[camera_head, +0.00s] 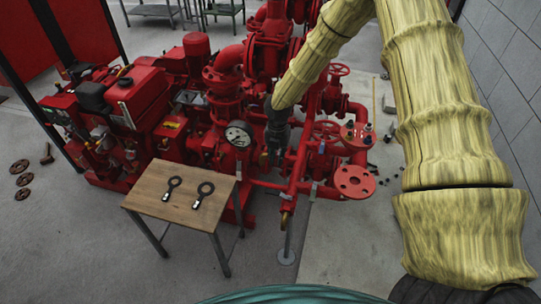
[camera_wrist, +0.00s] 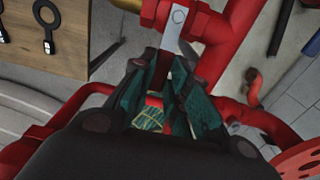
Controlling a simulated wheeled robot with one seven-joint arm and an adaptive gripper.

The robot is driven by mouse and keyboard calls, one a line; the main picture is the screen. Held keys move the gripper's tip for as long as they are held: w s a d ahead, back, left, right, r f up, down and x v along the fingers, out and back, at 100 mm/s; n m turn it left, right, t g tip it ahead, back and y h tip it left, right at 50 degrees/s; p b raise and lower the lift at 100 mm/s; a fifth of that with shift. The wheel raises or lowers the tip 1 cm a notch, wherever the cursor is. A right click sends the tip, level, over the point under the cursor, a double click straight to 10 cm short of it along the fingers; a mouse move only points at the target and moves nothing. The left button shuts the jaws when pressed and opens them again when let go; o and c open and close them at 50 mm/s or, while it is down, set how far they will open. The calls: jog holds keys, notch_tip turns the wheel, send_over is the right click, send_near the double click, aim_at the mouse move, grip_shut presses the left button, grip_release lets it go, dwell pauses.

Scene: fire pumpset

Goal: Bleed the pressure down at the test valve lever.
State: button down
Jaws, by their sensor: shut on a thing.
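The test valve lever (camera_wrist: 179,48) shows in the wrist view as a flat, light grey metal bar with a round hole or bolt near its upper end, beside a red pipe fitting. My gripper (camera_wrist: 170,68) has its fingers on both sides of the lever's lower part and is shut on it. In the head view my gripper (camera_head: 274,150) is a dark shape in front of the red pump pipes, and the lever is not clearly seen there.
A wooden-topped table (camera_head: 155,190) with two dark ring-ended tools (camera_head: 188,194) stands at the front left. Red pipes and a round flange (camera_head: 354,181) crowd the right of the gripper. Several handwheels (camera_head: 22,180) lie on the left floor.

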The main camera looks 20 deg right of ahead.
aim_at(276, 159)
jog(key=shift+w+r, duration=0.2)
jog(key=shift+w, duration=0.1)
jog(key=c, duration=1.6)
grip_release()
jog(key=shift+o, duration=1.1)
jog(key=shift+s+f, duration=0.1)
jog(key=shift+f, duration=0.05)
notch_tip(276, 159, up, 12)
